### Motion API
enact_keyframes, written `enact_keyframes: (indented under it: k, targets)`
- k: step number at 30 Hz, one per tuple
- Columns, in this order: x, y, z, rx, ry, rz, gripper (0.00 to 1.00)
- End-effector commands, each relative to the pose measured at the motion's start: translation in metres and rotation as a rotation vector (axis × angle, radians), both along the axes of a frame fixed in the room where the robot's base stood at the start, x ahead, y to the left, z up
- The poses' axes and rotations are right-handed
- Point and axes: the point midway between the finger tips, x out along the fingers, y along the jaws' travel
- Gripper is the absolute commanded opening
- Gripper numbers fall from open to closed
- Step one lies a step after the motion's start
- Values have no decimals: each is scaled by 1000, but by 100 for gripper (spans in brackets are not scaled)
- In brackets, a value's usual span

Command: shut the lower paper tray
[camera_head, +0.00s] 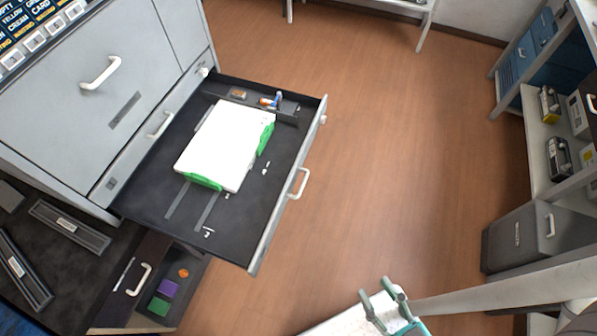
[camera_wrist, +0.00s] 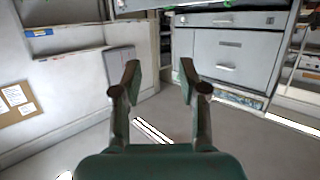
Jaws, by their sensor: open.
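A dark paper tray (camera_head: 250,210) is pulled far out of the grey machine (camera_head: 85,75) in the head view. It holds a white paper stack with green guides (camera_head: 228,140). The tray's pale front has a white handle (camera_head: 300,184) facing right. A narrow closed front with its own handle (camera_head: 158,125) sits just above the tray opening. My gripper (camera_head: 377,291) is open and empty at the bottom, right of the tray front and apart from it. In the wrist view, my open gripper (camera_wrist: 160,72) has nothing between its fingers, and the tray cannot be clearly identified there.
Below the tray, a separate open drawer (camera_head: 140,310) holds a purple block (camera_head: 167,289) and a green block (camera_head: 158,306). Wooden floor (camera_head: 400,150) between tray and shelves is clear.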

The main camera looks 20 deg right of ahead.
Motion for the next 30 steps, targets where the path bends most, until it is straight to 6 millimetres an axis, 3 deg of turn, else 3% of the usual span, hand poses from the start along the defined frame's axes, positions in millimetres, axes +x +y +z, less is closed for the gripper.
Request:
enact_keyframes:
  k: [1, 4, 12, 18, 24, 30]
  targets:
    - [2, -1, -5, 8, 7, -11, 23]
    - [7, -6, -28, 51, 48, -55, 0]
    - [39, -15, -144, 333, 259, -240, 0]
    - [78, -10, -214, 594, 390, -307, 0]
    - [130, -6, -254, 861, 476, -294, 0]
    - [188, -15, -261, 1111, 515, -203, 0]
